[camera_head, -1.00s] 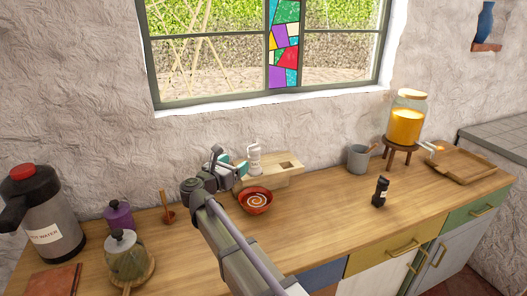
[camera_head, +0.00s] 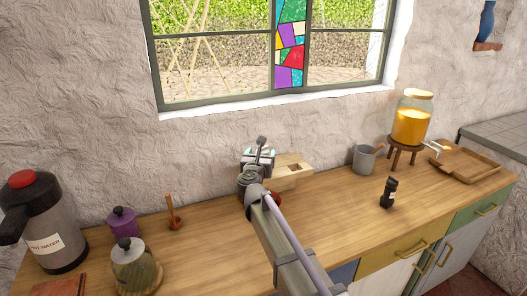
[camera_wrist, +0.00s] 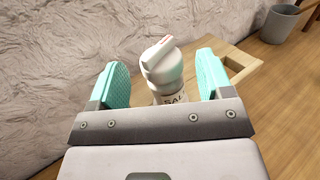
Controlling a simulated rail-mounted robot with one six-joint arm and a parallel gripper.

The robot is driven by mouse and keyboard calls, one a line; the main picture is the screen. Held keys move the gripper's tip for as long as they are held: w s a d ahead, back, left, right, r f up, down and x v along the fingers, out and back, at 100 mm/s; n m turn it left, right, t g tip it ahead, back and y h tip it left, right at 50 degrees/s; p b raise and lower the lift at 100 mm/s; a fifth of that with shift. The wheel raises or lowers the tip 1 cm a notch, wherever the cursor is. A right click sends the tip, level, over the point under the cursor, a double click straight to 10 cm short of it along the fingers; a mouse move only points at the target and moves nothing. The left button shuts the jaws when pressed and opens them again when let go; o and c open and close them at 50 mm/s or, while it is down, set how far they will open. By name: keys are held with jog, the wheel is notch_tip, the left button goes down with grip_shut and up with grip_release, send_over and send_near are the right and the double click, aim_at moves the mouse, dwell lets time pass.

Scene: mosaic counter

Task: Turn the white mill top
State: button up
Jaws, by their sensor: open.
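The white mill (camera_wrist: 167,85) stands upright in the wrist view, with a rounded top, a bar across it with a small red mark, and dark lettering partly cut off lower down. My gripper (camera_wrist: 162,62) is open, with one teal-padded finger on each side of the mill. Gaps show between the pads and the mill. In the head view my gripper (camera_head: 258,158) is over the left end of the wooden block (camera_head: 296,167) and hides most or all of the mill.
A red bowl (camera_head: 275,199) is mostly hidden behind my arm. A grey cup (camera_head: 366,160) and a small black mill (camera_head: 388,193) stand to the right. A wooden pestle cup (camera_head: 174,223) and jars stand left.

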aim_at(263, 150)
jog(key=w, duration=0.3)
jog(key=shift+w+d, duration=0.2)
jog(key=shift+w, duration=0.05)
jog(key=shift+s, duration=0.1)
jog(key=c, duration=0.9)
jog(key=shift+c, duration=0.2)
jog(key=shift+m+h, duration=0.4)
jog(key=shift+h, duration=0.3)
jog(key=m+g+h, duration=0.1)
jog(key=m+h, duration=0.1)
jog(key=h, duration=0.1)
jog(key=shift+a+m+h, duration=0.1)
jog(key=shift+m+h, duration=0.2)
jog(key=shift+h, duration=0.1)
jog(key=m+g+h, duration=0.4)
jog(key=h, duration=0.2)
jog(key=shift+m, duration=0.3)
jog(key=m+g+h, duration=0.1)
jog(key=m+g, duration=0.1)
jog(key=g, duration=0.1)
jog(key=m+g+h, duration=0.2)
jog(key=g, duration=0.1)
jog(key=shift+h, duration=0.3)
jog(key=shift+m+g+h, duration=0.7)
jog(key=shift+m+g, duration=1.1)
jog(key=shift+g, duration=0.8)
jog(key=shift+g, duration=0.3)
